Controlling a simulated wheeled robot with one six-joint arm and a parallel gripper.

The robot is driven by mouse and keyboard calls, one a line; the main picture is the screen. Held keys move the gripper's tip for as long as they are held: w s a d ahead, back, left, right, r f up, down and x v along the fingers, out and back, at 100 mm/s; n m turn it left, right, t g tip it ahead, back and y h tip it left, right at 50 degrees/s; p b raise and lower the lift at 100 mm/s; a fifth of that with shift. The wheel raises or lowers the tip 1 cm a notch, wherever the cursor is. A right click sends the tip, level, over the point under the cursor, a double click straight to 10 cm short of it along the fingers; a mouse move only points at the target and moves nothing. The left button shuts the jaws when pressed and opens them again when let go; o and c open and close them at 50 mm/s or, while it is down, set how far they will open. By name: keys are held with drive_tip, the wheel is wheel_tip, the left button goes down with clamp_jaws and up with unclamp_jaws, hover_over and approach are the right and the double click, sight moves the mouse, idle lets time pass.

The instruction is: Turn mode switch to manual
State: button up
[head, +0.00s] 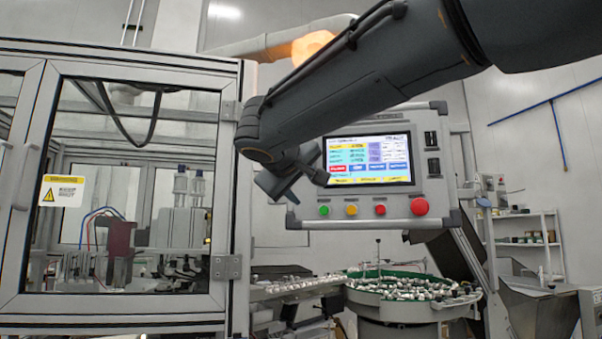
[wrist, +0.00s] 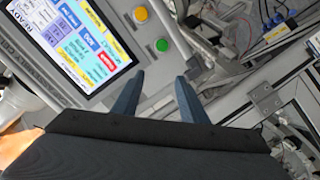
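The control panel (head: 465,217) has a lit touchscreen (head: 368,158), green, yellow and red buttons, and a larger red knob (head: 419,206). Black fittings (head: 431,139) sit right of the screen; I cannot tell whether one is the mode switch. My gripper (head: 290,180) is in front of the panel's lower left side and hides part of it. In the wrist view my gripper (wrist: 158,90) has two blue-grey fingers apart with nothing between them. The green button (wrist: 162,45) and yellow button (wrist: 140,14) lie beyond the fingertips there.
A framed glass enclosure (head: 136,190) with a warning label stands to the left. A green-rimmed bowl feeder (head: 400,308) full of small parts is below the panel. A shelf (head: 522,242) stands at the right.

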wheel_tip(320, 180, up, 9)
drive_tip(key=s+a+t, duration=0.2)
drive_tip(key=w+d+p, duration=0.1)
drive_tip(key=w+p, duration=0.1)
drive_tip(key=w, duration=0.5)
drive_tip(key=shift+w+d+p, duration=0.2)
drive_tip(key=shift+w+p, duration=0.1)
drive_tip(key=shift+p, duration=0.1)
clamp_jaws()
